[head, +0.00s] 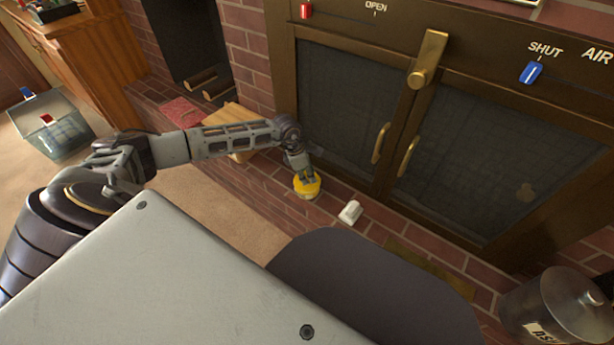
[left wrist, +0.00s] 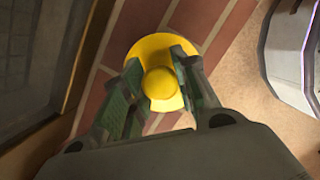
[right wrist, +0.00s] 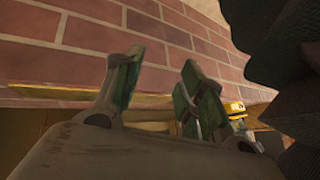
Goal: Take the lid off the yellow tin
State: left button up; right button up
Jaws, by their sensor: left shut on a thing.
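The yellow tin (head: 306,192) stands on the brick hearth in front of the dark glass doors. Its yellow lid and round knob (left wrist: 160,83) show from above in the left wrist view. My left gripper (head: 304,176) reaches down over the tin. Its two fingers close in on either side of the knob and are shut on it. I cannot tell whether there is a gap between lid and tin. My right gripper (right wrist: 158,88) is open, with its fingers apart and no object clearly held between them; it is hidden in the head view.
A small white object (head: 350,212) lies on the hearth right of the tin. A metal ash can (head: 562,310) stands at the lower right. Brass door handles (head: 408,157) are behind the tin. A glass bin (head: 55,135) stands on the carpet at left.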

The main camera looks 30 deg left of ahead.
pick_arm(q)
notch_tip(320, 180, up, 6)
jog(key=shift+f+p, duration=0.1)
jog(key=shift+p, duration=0.95)
jog(key=shift+r+p, duration=0.3)
jog(key=shift+r, duration=1.1)
pick_arm(e)
jog(key=shift+g+h, duration=0.3)
jog(key=shift+s+d+r, duration=0.1)
jog(key=shift+d+r, duration=0.1)
jog(key=shift+r, duration=0.95)
jog(key=shift+d+r, duration=0.2)
jog(key=shift+r, duration=0.95)
pick_arm(q)
jog(key=shift+f, duration=0.1)
